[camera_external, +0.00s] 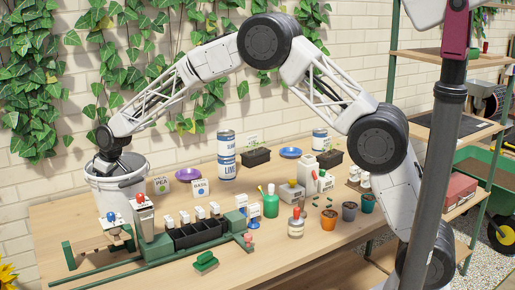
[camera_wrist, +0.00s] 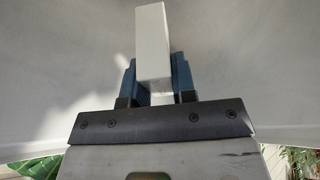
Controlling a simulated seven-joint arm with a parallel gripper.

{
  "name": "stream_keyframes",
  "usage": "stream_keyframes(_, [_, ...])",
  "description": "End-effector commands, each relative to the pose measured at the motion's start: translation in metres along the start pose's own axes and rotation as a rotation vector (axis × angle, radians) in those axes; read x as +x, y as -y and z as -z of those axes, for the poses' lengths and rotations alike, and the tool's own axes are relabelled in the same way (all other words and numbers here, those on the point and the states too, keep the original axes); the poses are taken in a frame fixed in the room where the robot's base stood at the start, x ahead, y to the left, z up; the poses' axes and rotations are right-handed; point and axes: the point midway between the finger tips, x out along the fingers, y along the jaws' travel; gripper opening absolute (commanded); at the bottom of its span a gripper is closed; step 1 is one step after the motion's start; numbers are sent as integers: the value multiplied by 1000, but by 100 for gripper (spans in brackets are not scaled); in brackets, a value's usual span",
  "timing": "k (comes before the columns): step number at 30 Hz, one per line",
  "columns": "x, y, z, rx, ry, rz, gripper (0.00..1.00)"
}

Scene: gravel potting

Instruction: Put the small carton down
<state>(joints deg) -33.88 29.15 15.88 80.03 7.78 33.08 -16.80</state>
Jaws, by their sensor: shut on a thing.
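My gripper (camera_wrist: 155,75) is shut on the small carton (camera_wrist: 152,38), a plain white block held between its two blue fingers in the wrist view. In the external view my gripper reaches down into the white bucket (camera_external: 122,198) at the left of the table. There the bucket's wall hides the fingers and the carton. In the wrist view the bucket's pale inner wall (camera_wrist: 255,70) surrounds the carton. I cannot tell whether the carton touches the bucket's bottom.
A green rail fixture (camera_external: 150,262) with a black tray (camera_external: 195,235) stands in front of the bucket. The wooden table's front (camera_external: 250,272) has free room.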

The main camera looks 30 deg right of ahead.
Motion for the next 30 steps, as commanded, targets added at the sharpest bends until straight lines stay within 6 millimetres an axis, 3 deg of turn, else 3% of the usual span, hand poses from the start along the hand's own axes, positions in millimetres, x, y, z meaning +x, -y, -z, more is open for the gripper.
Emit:
stream_keyframes(12, [5, 0, -2, 0, -1, 0, 0])
stream_keyframes(13, [5, 0, -2, 0, -1, 0, 30])
stream_keyframes(17, [6, 0, -2, 0, -1, 0, 49])
stream_keyframes(30, [2, 0, -1, 0, 0, 0, 50])
